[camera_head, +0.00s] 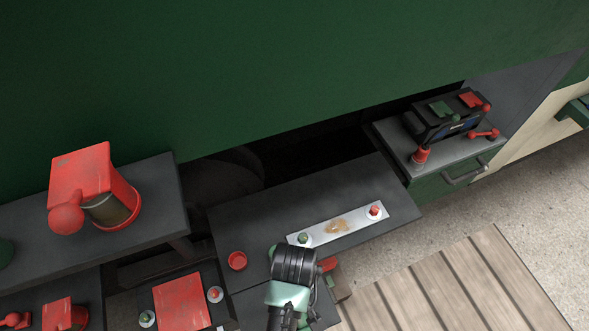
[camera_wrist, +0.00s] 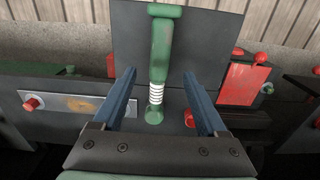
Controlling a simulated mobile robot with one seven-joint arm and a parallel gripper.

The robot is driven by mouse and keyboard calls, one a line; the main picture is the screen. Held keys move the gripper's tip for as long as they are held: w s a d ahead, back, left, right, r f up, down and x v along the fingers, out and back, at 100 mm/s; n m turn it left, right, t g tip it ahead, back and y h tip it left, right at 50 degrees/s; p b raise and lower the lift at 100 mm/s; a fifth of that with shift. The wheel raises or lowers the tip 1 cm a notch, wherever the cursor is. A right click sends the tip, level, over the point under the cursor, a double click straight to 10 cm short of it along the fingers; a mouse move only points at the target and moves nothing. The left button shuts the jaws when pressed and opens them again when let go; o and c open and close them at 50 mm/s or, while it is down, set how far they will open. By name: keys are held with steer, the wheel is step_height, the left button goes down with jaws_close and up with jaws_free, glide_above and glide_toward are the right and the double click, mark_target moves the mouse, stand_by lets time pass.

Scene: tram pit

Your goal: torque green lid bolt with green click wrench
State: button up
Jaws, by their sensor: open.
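The green click wrench (camera_wrist: 159,62) has a crossbar at one end, a pale coil and a round end. In the wrist view it lies between the two open blue fingers of my gripper (camera_wrist: 168,95), apart from both. In the head view my arm hides the wrench and the fingers. A green-topped bolt (camera_head: 147,318) and a red-topped bolt (camera_head: 214,294) flank a red lid (camera_head: 182,300); the green one also shows in the wrist view (camera_wrist: 268,88). Another green-topped bolt (camera_head: 304,238) is on a silver plate (camera_head: 326,228).
The plate also bears a red-topped bolt (camera_head: 375,210). A red ring (camera_head: 237,260) lies left of my gripper on the dark shelf (camera_head: 255,215). A red-capped housing (camera_head: 80,175) is left; a black device (camera_head: 445,115) is right. The green tram side overhangs behind.

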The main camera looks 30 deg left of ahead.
step_height(320, 180, down, 9)
steer(key=shift+w+r+b, duration=0.1)
steer(key=shift+r+b, duration=0.1)
steer(key=shift+b, duration=0.1)
steer(key=shift+c, duration=0.2)
steer(key=shift+a, duration=0.1)
jaws_close()
steer(key=shift+r, duration=0.1)
